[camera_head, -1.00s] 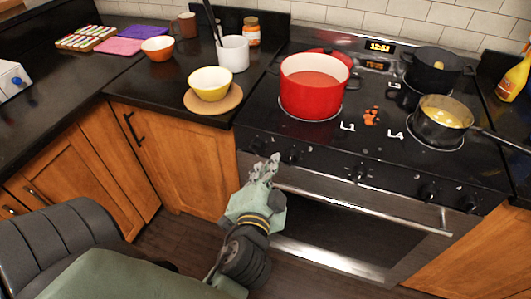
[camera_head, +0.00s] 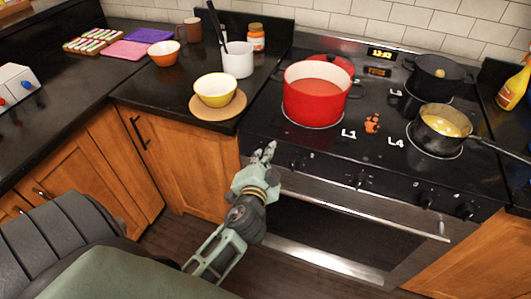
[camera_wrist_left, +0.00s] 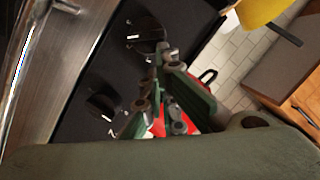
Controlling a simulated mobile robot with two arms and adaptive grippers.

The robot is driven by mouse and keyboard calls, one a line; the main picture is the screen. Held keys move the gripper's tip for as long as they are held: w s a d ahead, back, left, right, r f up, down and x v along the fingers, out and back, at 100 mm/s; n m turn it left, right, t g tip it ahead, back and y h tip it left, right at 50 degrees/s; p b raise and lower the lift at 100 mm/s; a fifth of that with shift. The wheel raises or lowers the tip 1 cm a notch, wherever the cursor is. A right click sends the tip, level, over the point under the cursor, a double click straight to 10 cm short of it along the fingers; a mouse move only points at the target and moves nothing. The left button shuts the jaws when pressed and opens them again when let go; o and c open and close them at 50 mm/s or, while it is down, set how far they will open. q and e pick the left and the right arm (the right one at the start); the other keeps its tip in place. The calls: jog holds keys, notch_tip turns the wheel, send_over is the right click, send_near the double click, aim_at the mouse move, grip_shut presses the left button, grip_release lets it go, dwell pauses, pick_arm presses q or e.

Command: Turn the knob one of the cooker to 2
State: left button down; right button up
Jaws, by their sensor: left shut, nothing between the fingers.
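The cooker (camera_head: 330,165) has a row of black knobs along its front panel. My left gripper (camera_head: 266,150) is at the left end of this row, its fingers shut and empty, covering most of the leftmost knob. The second knob (camera_head: 297,162) shows just right of the fingers. In the left wrist view the shut fingertips (camera_wrist_left: 160,58) are close beside the leftmost knob (camera_wrist_left: 145,36); I cannot tell if they touch. The second knob also shows there (camera_wrist_left: 103,103). My right gripper is not in view.
A red pot (camera_head: 312,104) sits on the front left burner. A pan (camera_head: 440,132) with its handle pointing right is on the right, a black pot (camera_head: 434,75) behind it. The oven handle (camera_head: 365,212) runs below the knobs. A yellow bowl (camera_head: 215,91) stands on the left counter.

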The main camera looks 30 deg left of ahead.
pick_arm(q)
jog(key=shift+a, duration=0.1)
jog(key=shift+a+n, duration=0.2)
jog(key=shift+n, duration=0.1)
jog(key=shift+s+a+r+n+h+p, duration=0.15)
jog(key=shift+a+n+h+p, duration=0.2)
jog(key=shift+n+p, duration=0.3)
jog(key=shift+a, duration=0.2)
